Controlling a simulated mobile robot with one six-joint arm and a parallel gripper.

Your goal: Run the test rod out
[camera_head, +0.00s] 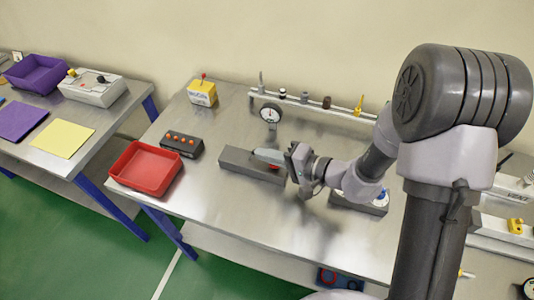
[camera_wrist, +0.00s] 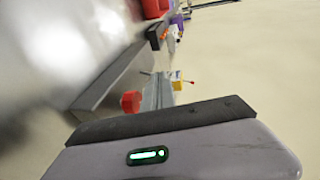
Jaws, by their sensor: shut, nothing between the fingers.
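A yellow box with a red-topped lever (camera_head: 202,93) stands at the back left of the bench. A round gauge (camera_head: 270,114) stands behind the block. I cannot make out a test rod for certain.
A dark box with orange buttons (camera_head: 182,144) and a red tray (camera_head: 146,168) are left of the block. A rail with several small fittings (camera_head: 305,104) runs along the back. A dial unit (camera_head: 362,201) lies right of my gripper. The bench's front middle is clear.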

